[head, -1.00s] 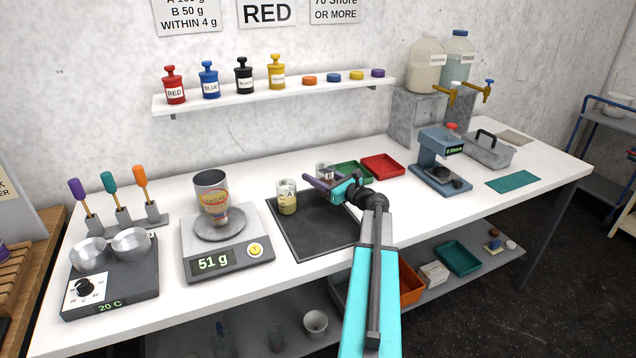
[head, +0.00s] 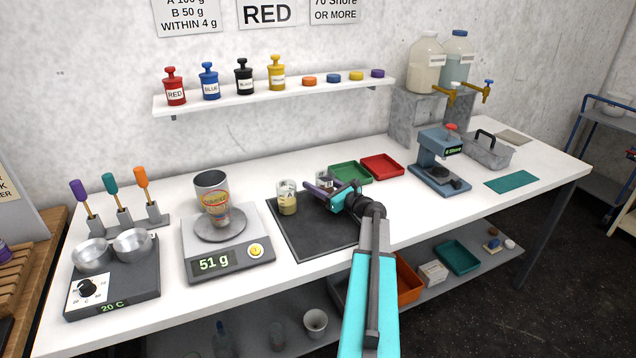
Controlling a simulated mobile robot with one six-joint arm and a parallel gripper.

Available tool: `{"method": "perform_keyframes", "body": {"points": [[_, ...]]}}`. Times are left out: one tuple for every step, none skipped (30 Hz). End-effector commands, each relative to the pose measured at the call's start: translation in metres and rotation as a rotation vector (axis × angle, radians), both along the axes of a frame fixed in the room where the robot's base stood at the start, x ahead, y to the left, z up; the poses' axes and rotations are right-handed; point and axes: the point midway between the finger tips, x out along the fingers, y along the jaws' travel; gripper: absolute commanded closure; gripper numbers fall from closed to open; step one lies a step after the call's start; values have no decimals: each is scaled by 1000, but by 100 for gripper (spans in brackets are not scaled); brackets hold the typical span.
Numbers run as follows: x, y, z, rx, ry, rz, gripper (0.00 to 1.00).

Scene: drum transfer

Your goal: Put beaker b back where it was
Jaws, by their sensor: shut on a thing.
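My gripper (head: 322,190) is shut on a small clear beaker (head: 323,178) at the far right part of the dark mat. The purple and cyan jaws hide most of it, and its label cannot be read; I take it for beaker b. It looks upright and low, at or just above the mat; I cannot tell whether it touches. Another beaker (head: 287,199), with yellowish contents and a label, stands upright to its left at the mat's far left corner, apart from my gripper. The dark mat (head: 310,235) lies on the white bench.
A scale (head: 228,255) reading 51 g bears a labelled cup (head: 213,194) to the left. A green tray (head: 350,173) and a red tray (head: 382,167) lie close behind and right of my gripper. A blue hardness tester (head: 440,165) stands farther right.

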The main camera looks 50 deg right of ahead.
Motion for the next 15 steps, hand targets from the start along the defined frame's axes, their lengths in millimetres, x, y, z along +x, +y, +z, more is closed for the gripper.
{"method": "perform_keyframes", "body": {"points": [[0,0,0,0,-1,0,78],[0,0,0,0,-1,0,78],[0,0,0,0,-1,0,78],[0,0,0,0,-1,0,78],[0,0,0,0,-1,0,78],[0,0,0,-1,-1,0,78],[0,0,0,-1,-1,0,78],[0,0,0,-1,-1,0,78],[0,0,-1,-1,-1,0,78],[0,0,-1,0,-1,0,78],[0,0,-2,-1,-1,0,78],[0,0,-3,-1,-1,0,78],[0,0,-4,-1,-1,0,78],[0,0,-3,-1,0,0,46],[0,0,-3,-1,0,0,39]]}}
